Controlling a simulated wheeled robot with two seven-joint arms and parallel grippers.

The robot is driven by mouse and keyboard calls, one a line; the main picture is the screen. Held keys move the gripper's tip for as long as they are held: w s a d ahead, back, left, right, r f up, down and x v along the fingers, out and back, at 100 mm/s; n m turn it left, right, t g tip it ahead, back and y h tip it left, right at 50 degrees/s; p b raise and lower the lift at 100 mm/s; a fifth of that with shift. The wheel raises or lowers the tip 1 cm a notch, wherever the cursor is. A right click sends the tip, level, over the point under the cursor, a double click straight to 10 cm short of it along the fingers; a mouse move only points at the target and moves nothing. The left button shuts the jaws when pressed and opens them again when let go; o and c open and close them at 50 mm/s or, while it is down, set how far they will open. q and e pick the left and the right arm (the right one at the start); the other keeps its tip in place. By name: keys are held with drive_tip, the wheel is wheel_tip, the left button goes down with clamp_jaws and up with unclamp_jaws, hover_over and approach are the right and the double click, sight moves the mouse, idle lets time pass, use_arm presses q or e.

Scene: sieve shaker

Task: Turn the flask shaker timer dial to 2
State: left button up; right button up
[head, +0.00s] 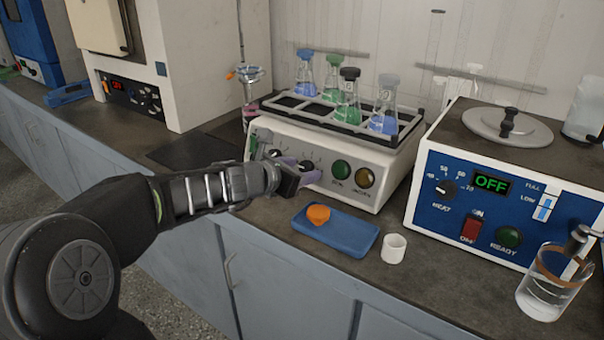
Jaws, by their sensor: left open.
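The flask shaker (385,166) is a cream box on the bench with several stoppered flasks of blue and green liquid in the rack on top. Its front panel has two small dark dials, a left one (275,153) and a right one (307,164), beside a green and an amber button. I cannot tell which dial is the timer, or read their settings. My left gripper (303,174) is open, close in front of the panel just below the dials. It hides the lower left of the panel. I cannot tell whether its fingers touch a dial. My right gripper is not in view.
A blue tray (345,240) with an orange piece (318,214) lies in front of the shaker, beside a small white cup (394,248). A blue-fronted heated bath (420,200) and a glass beaker (545,290) stand to the right. A dark mat (190,152) lies left.

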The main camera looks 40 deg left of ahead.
use_arm(q)
drive_tip(key=shift+w+f, duration=0.1)
drive_tip(key=shift+w, duration=0.25)
drive_tip(key=shift+c, duration=0.5)
clamp_jaws()
